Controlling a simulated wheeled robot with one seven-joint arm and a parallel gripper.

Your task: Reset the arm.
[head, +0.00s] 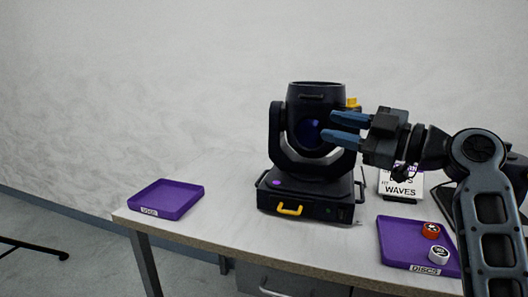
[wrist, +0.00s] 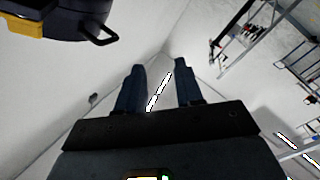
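My gripper (head: 338,128) is raised in front of the stage light's right side in the head view. Its two blue fingers point left and stand apart, with nothing between them. In the wrist view the fingers (wrist: 160,88) also show apart and empty, with wall and a bright light strip behind them. My arm comes in from the right edge of the head view. The dark stage light (head: 275,140) stands upright on the table, its head partly hidden by the fingers. A part of it shows at the top left of the wrist view (wrist: 60,22).
The table (head: 240,235) holds an empty purple tray (head: 166,199) at left. A purple tray (head: 395,240) labelled DISCS at right holds a red disc (head: 431,230) and a white disc (head: 438,253). A white sign (head: 400,188) reading WAVES stands behind it, partly hidden.

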